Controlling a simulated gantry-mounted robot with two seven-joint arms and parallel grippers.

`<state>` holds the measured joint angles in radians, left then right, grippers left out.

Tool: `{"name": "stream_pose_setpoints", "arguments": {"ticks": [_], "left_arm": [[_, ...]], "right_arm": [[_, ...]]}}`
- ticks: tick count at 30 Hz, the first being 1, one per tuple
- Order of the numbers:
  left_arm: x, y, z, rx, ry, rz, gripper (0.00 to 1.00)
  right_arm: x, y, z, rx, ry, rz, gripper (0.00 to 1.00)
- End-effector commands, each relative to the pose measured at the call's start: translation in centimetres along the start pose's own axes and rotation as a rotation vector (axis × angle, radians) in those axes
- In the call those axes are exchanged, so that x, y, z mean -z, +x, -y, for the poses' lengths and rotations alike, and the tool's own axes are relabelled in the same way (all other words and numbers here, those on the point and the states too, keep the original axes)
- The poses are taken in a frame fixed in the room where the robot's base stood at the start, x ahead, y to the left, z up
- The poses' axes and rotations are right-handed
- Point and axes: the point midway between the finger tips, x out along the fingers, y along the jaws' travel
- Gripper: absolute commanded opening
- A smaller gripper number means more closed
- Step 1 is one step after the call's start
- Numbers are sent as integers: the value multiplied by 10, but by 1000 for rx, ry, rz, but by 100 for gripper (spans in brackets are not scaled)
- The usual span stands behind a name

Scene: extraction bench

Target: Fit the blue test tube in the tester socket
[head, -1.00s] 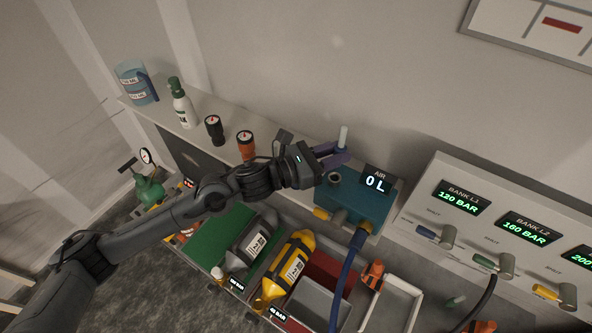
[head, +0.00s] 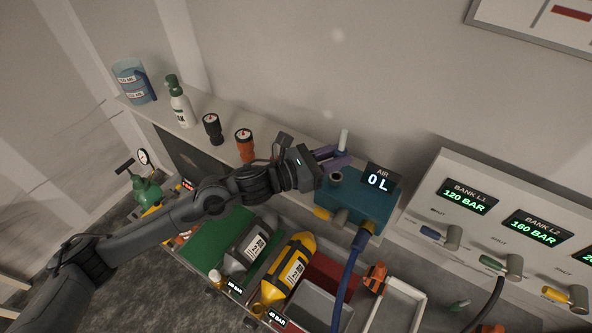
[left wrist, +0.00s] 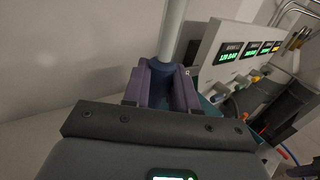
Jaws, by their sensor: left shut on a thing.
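The test tube is a pale, translucent upright cylinder (head: 344,139) with a blue lower part (left wrist: 168,76), seen in the left wrist view. My left gripper (head: 339,159) is shut on it, with purple fingers on both sides of the blue part. The teal tester box (head: 370,208) has a display reading AIR 0 L (head: 378,181). A dark round socket (head: 336,175) shows on its top, near its left end. The gripper and tube are just behind and above the socket in the head view. The tube's lower end is hidden. My right gripper is not in view.
A grey bank panel (head: 450,170) with valves stands to the right. A blue hose (head: 349,270) runs down from the tester. Below are a yellow cylinder (head: 288,268), a grey cylinder (head: 250,240) and a white tray (head: 421,306). Gauges and bottles stand on the shelf at left.

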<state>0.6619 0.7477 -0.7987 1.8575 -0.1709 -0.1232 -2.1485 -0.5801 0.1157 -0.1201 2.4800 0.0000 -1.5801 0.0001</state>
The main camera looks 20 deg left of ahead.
Motion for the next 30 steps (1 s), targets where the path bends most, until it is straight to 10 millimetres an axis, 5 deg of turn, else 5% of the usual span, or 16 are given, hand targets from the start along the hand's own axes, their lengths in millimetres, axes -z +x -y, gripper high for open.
{"name": "stream_pose_setpoints", "arguments": {"ticks": [30], "left_arm": [[-1,0,0,10,0,0,0]], "right_arm": [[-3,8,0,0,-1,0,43]]}}
